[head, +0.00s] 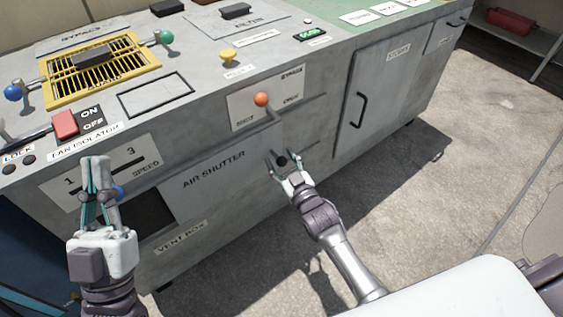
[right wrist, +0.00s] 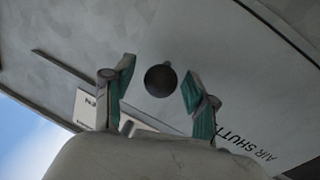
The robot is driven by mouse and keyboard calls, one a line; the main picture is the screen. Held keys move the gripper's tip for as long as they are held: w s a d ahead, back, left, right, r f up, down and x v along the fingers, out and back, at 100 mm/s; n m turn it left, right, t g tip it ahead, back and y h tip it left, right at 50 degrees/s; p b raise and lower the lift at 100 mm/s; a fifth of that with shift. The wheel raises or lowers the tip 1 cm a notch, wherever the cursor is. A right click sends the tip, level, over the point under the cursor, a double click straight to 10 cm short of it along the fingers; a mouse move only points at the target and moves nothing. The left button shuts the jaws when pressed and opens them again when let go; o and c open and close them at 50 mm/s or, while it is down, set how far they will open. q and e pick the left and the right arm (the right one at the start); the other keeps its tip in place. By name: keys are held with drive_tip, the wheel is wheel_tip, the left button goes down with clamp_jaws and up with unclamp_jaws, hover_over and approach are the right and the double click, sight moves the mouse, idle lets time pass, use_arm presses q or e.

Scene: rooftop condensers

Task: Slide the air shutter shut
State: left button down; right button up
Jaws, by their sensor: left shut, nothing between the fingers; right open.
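The air shutter (head: 226,178) is a grey panel with "AIR SHUTTER" lettering on the front of the grey cabinet. Dark opening (head: 152,213) shows to the left of the panel, above the "VENT BOX" label. The shutter's dark round knob (head: 282,159) is near the panel's right end. My right gripper (head: 281,160) is open, with its fingers on either side of the knob. In the right wrist view the knob (right wrist: 160,80) sits between the open fingertips, with gaps on both sides. My left gripper (head: 96,160) is shut and empty, in front of the cabinet's left part.
Above the shutter is a lever with an orange ball (head: 261,99). A red fan isolator switch (head: 65,124) and a yellow grille (head: 98,68) are on the cabinet top. A door with a black handle (head: 359,111) is to the right. The floor (head: 430,215) to the right is clear.

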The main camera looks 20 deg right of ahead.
clamp_jaws()
idle(0.4)
